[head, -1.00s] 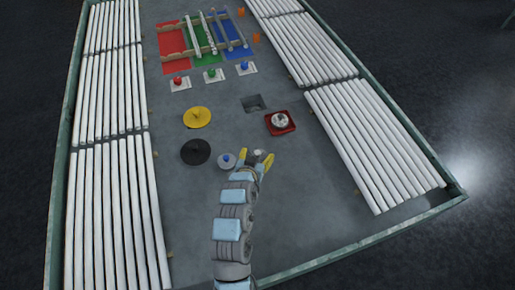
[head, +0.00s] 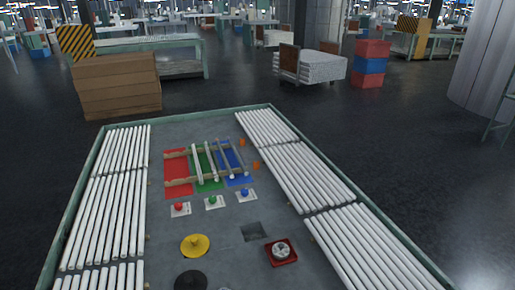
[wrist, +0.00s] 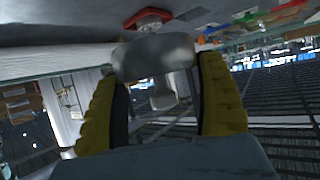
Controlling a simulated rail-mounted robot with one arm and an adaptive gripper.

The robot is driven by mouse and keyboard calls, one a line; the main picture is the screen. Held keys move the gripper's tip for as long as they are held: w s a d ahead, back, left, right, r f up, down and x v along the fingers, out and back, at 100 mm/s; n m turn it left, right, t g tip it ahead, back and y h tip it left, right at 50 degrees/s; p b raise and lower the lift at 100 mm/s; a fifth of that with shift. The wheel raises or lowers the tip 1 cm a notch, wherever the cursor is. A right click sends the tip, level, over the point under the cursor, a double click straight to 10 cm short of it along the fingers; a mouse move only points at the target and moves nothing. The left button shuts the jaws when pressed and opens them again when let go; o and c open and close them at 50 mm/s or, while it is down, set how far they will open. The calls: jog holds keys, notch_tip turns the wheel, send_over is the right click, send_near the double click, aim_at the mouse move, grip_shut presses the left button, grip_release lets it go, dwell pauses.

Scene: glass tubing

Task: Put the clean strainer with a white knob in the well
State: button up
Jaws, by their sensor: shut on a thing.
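In the wrist view my gripper (wrist: 158,68) has its yellow fingers on either side of a grey, dull-surfaced piece, which looks like a strainer (wrist: 155,55) with a pale knob (wrist: 162,94) between the fingers. Whether it is clean cannot be told. My gripper is outside the head view. The well (head: 254,231) is a dark square hole in the grey table, empty as far as I see. A red tray (head: 281,262) to its lower right holds a whitish round piece (head: 281,248) with a darker middle. The tray also shows at the top of the wrist view (wrist: 147,17).
A yellow disc (head: 195,246) and a black disc (head: 190,280) lie left of the well. Red, green and blue knobs (head: 212,201) stand on white plates behind it. White tubes (head: 310,172) line both sides. A rack (head: 205,164) stands farther back.

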jog(key=shift+w+r+n+y, duration=0.25)
jog(key=shift+w, duration=0.2)
jog(key=shift+w+r+n+y, duration=0.25)
jog(key=shift+w, duration=0.2)
jog(key=shift+w+d+r+n+y, duration=0.1)
jog(key=shift+w+r+n+y, duration=0.1)
jog(key=shift+w+n+y, duration=0.15)
jog(key=shift+w+d+r+n+y, duration=0.15)
jog(key=shift+w+n+y, duration=0.1)
jog(key=shift+w+y, duration=0.15)
jog(key=shift+w, duration=0.15)
jog(key=shift+r+p, duration=0.35)
jog(key=shift+r, duration=0.05)
jog(key=s+r+p, duration=0.5)
jog(key=r+p, duration=0.5)
jog(key=p, duration=0.2)
jog(key=s+r+p, duration=0.5)
jog(key=r+p, duration=0.6)
jog(key=p, duration=0.2)
jog(key=shift+s+r, duration=0.2)
jog(key=shift+s, duration=0.1)
